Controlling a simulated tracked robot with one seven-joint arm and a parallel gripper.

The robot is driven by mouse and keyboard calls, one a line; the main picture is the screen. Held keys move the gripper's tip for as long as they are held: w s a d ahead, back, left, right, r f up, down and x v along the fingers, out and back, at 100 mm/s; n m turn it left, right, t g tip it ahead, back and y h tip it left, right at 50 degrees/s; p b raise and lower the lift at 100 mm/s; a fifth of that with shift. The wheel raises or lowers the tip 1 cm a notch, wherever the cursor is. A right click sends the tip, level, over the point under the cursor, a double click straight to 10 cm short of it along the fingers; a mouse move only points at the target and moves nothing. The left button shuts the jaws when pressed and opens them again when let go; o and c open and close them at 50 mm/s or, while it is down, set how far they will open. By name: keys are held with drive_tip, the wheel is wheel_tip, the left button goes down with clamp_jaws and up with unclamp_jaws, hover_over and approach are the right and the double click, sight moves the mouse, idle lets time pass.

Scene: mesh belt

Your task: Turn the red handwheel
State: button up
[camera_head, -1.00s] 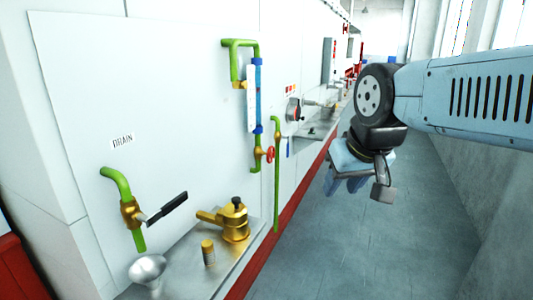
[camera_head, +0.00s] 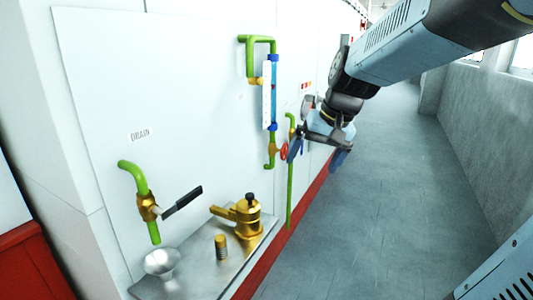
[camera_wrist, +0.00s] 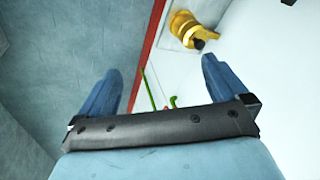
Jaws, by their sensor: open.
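The small red handwheel (camera_head: 284,152) sits on the green pipework beside the wall panel in the head view, below the blue sight tube (camera_head: 273,92). My gripper (camera_head: 317,156) is open, with its left finger just right of the handwheel in the picture. I cannot tell whether they touch. The wrist view shows both blue fingers of my gripper (camera_wrist: 161,66) spread wide with nothing held between them. Thin green pipes (camera_wrist: 149,88) show between them there, and the handwheel is mostly hidden behind the gripper's dark palm bar.
A black-handled drain valve (camera_head: 150,207) is on the panel at left. A brass fitting (camera_head: 242,216) stands on the metal shelf (camera_head: 208,270), and also shows in the wrist view (camera_wrist: 193,29). A red kerb (camera_head: 257,277) runs along the wall. The floor at right is clear.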

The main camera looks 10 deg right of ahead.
drive_tip(key=w+a+f+m+g+y, duration=0.1)
drive_tip(key=w+f+y, duration=0.1)
drive_tip(key=w, duration=0.5)
drive_tip(key=w+f+m+y, duration=0.1)
drive_tip(key=w+f+y, duration=0.1)
drive_tip(key=w, duration=0.6)
drive_tip(key=m+t+y, duration=0.8)
drive_tip(key=m, duration=0.2)
approach(286, 152)
drive_tip(key=x, duration=1)
drive_tip(key=shift+w+a, duration=0.2)
drive_tip(key=shift+w, duration=0.05)
drive_tip(key=shift+c, duration=0.2)
drive_tip(key=shift+f, duration=0.1)
drive_tip(key=c, duration=0.7)
drive_tip(key=shift+m, duration=0.3)
drive_tip(key=shift+c, duration=0.2)
